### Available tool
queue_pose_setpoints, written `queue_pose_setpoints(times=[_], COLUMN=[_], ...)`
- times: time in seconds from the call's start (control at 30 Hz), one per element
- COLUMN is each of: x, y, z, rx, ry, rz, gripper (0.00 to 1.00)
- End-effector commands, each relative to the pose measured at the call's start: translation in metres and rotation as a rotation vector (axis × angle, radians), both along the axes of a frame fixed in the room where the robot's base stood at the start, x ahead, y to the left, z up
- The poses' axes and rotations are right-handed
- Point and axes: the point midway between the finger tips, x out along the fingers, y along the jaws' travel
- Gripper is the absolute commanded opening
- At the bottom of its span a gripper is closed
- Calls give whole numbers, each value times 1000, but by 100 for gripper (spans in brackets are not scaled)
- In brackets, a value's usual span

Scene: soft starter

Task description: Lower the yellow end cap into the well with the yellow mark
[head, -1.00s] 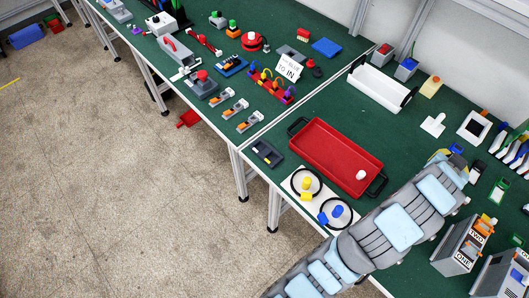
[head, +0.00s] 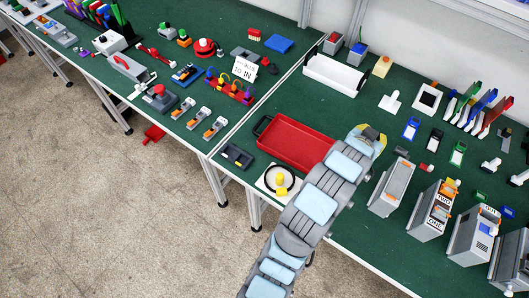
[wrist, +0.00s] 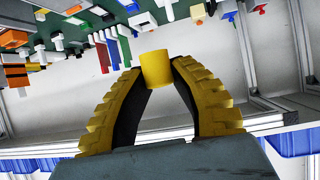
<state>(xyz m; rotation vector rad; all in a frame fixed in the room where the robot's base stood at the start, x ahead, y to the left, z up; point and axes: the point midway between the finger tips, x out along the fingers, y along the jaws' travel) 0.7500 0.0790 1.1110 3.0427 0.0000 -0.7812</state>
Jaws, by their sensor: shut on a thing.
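My gripper (head: 373,135) is above the green bench, just right of the red tray. In the wrist view its two ribbed yellow fingers are shut on the yellow end cap (wrist: 155,70), a short plain cylinder at the fingertips. The cap is held clear of the bench. In the head view I cannot tell the cap from the yellow fingers. I cannot make out a well with a yellow mark in either view.
The red tray (head: 262,134) is partly behind my arm. A white plate (head: 265,187) with a black ring and yellow cylinder lies at the front edge. Grey modules (head: 391,187) stand to the right. A white bin (head: 335,75) is at the back.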

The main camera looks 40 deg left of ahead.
Motion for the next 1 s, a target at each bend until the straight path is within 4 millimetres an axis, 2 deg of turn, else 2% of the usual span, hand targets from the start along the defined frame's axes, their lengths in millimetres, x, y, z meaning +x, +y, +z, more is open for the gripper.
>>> queue_pose_setpoints(times=[0.1, 0.53, 1.0], x=[-10, -44, -80], y=[19, 75, 135], z=[-3, -23, -53], rx=[0, -1, -1], ry=[0, -1, -3], rz=[4, 5, 5], gripper=[8, 8, 8])
